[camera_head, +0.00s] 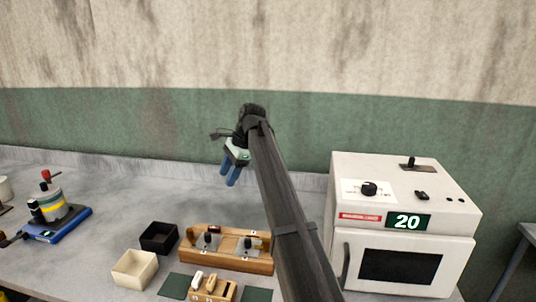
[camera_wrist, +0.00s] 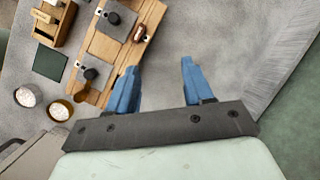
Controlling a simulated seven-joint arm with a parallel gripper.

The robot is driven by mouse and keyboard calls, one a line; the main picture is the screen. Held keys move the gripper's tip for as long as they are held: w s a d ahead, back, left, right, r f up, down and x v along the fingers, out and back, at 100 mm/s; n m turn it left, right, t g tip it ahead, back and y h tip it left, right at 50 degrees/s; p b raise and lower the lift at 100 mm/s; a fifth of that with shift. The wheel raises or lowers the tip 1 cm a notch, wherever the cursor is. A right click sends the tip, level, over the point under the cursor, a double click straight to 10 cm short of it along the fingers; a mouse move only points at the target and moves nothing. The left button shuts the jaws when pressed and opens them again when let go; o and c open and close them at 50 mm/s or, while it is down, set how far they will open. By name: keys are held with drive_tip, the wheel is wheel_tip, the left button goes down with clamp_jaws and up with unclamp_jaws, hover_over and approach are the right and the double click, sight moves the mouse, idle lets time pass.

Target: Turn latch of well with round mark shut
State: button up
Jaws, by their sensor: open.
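A long wooden block (camera_head: 225,262) stands on the counter. It carries two grey plates, each with a dark knob-like latch: a left latch (camera_head: 208,240) and a right latch (camera_head: 247,244). The wooden block (camera_wrist: 149,17) also shows at the upper left of the wrist view, with one latch (camera_wrist: 113,18) farther up and another latch (camera_wrist: 91,73) nearer. Small white labels sit beside the plates; their marks are too small to read, so I cannot tell which well has the round mark. My gripper (camera_head: 228,180) is open and empty, above the counter behind the block; its blue fingers (camera_wrist: 158,68) are apart.
A black box (camera_head: 158,237) and a cream box (camera_head: 134,268) stand left of the block. A small wooden rack (camera_head: 212,293) lies in front, between dark green mats. A white oven (camera_head: 400,225) stands right. Two bowls (camera_wrist: 27,95) (camera_wrist: 60,110) show in the wrist view.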

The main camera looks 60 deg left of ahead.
drive_tip(key=w+d+r+m+t+y, duration=0.1)
drive_tip(key=w+r+y, duration=0.2)
drive_tip(key=w, duration=1.1)
drive_tip(key=shift+w+d+r, duration=0.15)
drive_tip(key=shift+r, duration=0.1)
drive_tip(key=s+a+n, duration=0.1)
drive_tip(key=s+a, duration=0.2)
drive_tip(key=s, duration=0.5)
drive_tip(key=s+a+n, duration=0.1)
drive_tip(key=s+a, duration=0.1)
drive_tip(key=s, duration=0.5)
drive_tip(key=s+d+f+n+h, duration=0.1)
drive_tip(key=s+f+n+h, duration=0.2)
drive_tip(key=s, duration=2.2)
drive_tip(key=n+t, duration=0.4)
drive_tip(key=t, duration=0.3)
approach(189, 230)
drive_tip(key=shift+g+y, duration=0.3)
drive_tip(key=x, duration=0.9)
drive_tip(key=shift+w+d+f, duration=0.1)
drive_tip(key=shift+w+d, duration=0.05)
drive_tip(key=shift+w, duration=0.15)
drive_tip(key=shift+c, duration=0.4)
